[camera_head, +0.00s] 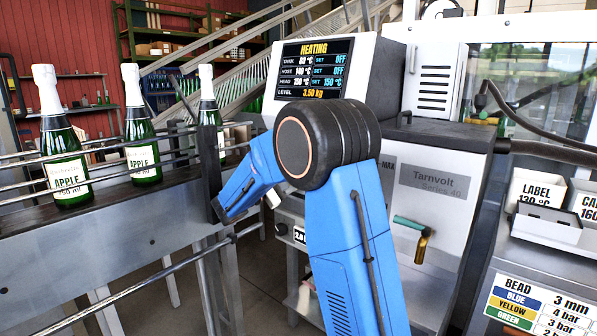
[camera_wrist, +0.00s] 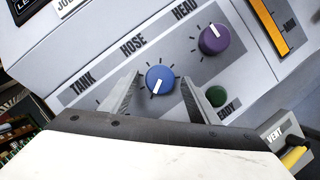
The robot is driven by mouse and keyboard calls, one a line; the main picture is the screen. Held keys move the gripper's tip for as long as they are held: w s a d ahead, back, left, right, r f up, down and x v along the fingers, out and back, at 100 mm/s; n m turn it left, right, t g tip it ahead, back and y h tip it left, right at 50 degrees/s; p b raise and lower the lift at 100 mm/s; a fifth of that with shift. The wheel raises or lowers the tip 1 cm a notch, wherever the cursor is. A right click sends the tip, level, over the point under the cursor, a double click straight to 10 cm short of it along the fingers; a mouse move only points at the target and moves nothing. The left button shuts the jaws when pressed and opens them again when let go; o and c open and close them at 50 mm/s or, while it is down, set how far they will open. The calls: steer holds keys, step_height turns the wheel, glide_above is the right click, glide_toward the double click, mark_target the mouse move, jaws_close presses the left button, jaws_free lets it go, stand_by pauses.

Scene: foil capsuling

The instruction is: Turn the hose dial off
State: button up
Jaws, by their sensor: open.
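The hose dial (camera_wrist: 160,83) is a blue knob below the HOSE label in the wrist view. Its white pointer mark points toward the lower left of the picture. My gripper (camera_wrist: 159,79) is open, with one finger on each side of the blue dial; I cannot tell whether either finger touches it. In the head view the dial is hidden, and my gripper cannot be made out behind my arm. The screen (camera_head: 315,68) of the machine reads HEATING, with tank and hose set to OFF and head set to 150 °C.
A purple dial (camera_wrist: 214,39) under the HEAD label is up and right of the blue dial. A green button (camera_wrist: 216,96) is close to the right finger. A yellow-handled VENT part (camera_wrist: 293,157) is lower right. Bottles (camera_head: 62,150) stand on a railed conveyor at left.

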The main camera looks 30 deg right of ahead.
steer(key=v, duration=1.7)
steer(key=shift+a, duration=0.2)
steer(key=s+d+f+m+g+y, duration=0.15)
steer(key=s+d+y, duration=0.35)
steer(key=s, duration=0.6)
steer(key=s+d+f+m+g+y, duration=0.1)
steer(key=s+d+f+m+y, duration=0.2)
steer(key=s+d, duration=0.5)
steer(key=s+a+f+m+t+y, duration=0.2)
steer(key=s+a+y, duration=0.4)
steer(key=s, duration=0.4)
steer(key=s+a+f+m+t+y, duration=0.3)
steer(key=s+a+f+y, duration=0.3)
steer(key=s, duration=0.4)
steer(key=a+t+y, duration=0.1)
steer(key=a, duration=0.1)
steer(key=shift+s+a, duration=0.15)
steer(key=shift+a, duration=0.2)
